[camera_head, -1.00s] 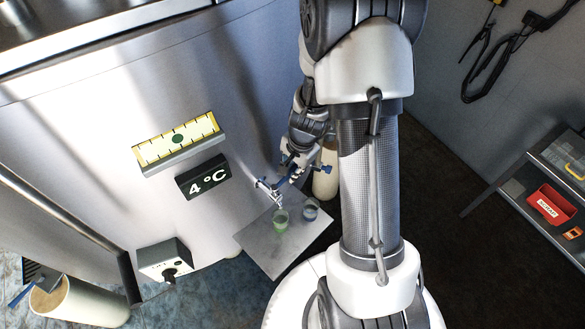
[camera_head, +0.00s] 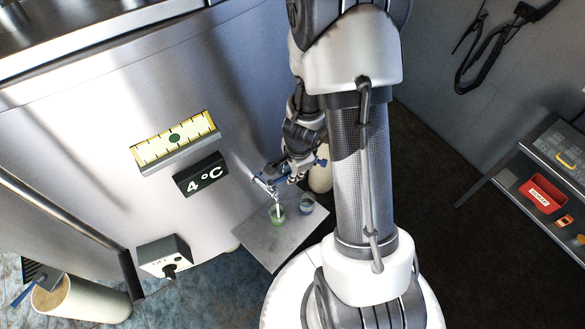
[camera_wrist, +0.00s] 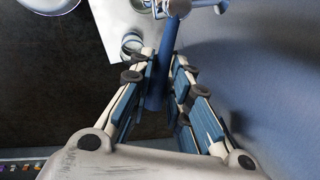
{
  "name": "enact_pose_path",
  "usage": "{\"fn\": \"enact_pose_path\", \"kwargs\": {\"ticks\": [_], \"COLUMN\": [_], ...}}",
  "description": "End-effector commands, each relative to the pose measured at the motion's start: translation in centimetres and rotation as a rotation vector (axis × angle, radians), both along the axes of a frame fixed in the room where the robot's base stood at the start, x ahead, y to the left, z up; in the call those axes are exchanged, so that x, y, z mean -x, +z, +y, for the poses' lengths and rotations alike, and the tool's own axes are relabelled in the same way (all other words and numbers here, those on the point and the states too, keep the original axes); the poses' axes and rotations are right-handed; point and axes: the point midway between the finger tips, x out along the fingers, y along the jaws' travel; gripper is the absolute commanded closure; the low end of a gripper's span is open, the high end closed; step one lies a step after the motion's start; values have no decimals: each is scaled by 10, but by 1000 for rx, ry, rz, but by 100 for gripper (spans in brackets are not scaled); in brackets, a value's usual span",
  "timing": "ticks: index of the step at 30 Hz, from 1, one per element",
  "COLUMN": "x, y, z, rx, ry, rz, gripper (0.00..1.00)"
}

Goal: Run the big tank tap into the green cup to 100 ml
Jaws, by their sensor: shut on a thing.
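The big tank tap (camera_head: 268,184) juts from the steel tank above a small metal shelf. Its blue handle shows in the wrist view (camera_wrist: 155,88), between my fingers. My gripper (camera_wrist: 161,85) is shut on that handle; in the head view my gripper (camera_head: 293,172) is at the tap, partly hidden by its own links. The translucent green cup (camera_head: 277,216) stands upright on the shelf under the spout. A thin white stream runs from the spout into it. The level inside is too small to read.
A bluish cup (camera_head: 307,202) stands on the shelf (camera_head: 269,246), right of the green cup. A "4 °C" display (camera_head: 201,175), a yellow gauge (camera_head: 176,142) and a socket box (camera_head: 164,256) are on the tank. A red bin (camera_head: 543,193) sits on the cart at right.

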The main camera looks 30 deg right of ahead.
Motion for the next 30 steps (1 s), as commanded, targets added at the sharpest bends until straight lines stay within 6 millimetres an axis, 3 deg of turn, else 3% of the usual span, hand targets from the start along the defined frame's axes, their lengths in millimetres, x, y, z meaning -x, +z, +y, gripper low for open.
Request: {"fn": "enact_pose_path", "kwargs": {"ticks": [10,22,30], "x": [0,0,3], "y": [0,3,23], "z": [0,0,0], "rx": [-1,-1,0], "ry": [2,4,5], "rz": [0,-2,-4], "gripper": [62,62,62]}}
